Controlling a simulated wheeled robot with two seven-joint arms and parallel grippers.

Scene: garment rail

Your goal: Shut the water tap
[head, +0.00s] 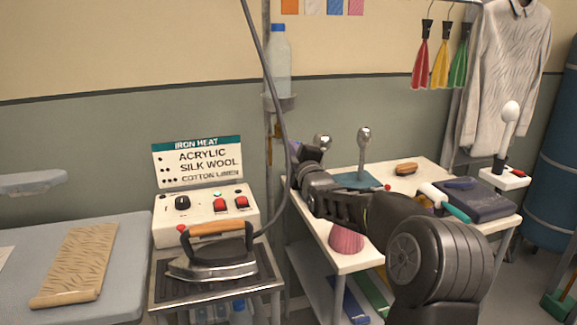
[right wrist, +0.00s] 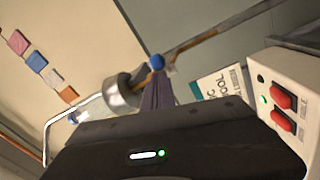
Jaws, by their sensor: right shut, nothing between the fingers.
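The tap is a brass-coloured fitting (right wrist: 158,78) with a blue ball knob (right wrist: 156,61), seen in the right wrist view just beyond my fingertips. In the head view a small orange-brown part of it (head: 277,157) shows on the pole below the water bottle (head: 279,65). My right gripper (head: 308,153) is shut and empty, close to the pole. Its narrow fingers (right wrist: 155,90) point at the fitting in the right wrist view. I cannot tell whether they touch it. My arm and gripper body hide part of the area. My left gripper is not in view.
A grey hose (head: 268,60) hangs in front of the pole near my gripper. An iron (head: 213,255) stands on a rack below the control box (head: 205,215). A white table (head: 345,262) with tools lies under my arm. A cloth-covered board (head: 110,300) is at left.

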